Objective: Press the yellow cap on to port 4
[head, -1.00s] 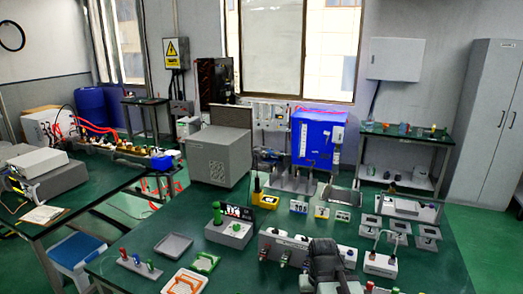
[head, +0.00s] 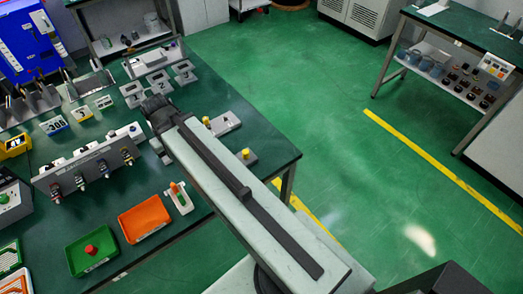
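A long grey port panel (head: 90,163) stands on the green table, with a row of coloured fittings along its front. The rightmost fitting looks yellow (head: 127,157); port numbers are too small to read. Yellow caps show right of my arm: one (head: 207,121) on a grey plate and one (head: 247,154) nearer the table's right edge. I cannot tell which is the task's cap. My gripper (head: 153,108) is black and sits over the table beyond the panel's right end, left of the yellow caps. Its fingertips are hidden, so its opening does not show.
A green tray (head: 74,262) with a red piece, an orange tray (head: 143,222) and a small grey holder (head: 183,203) lie in front of the panel. Grey fixtures (head: 133,94) stand behind.

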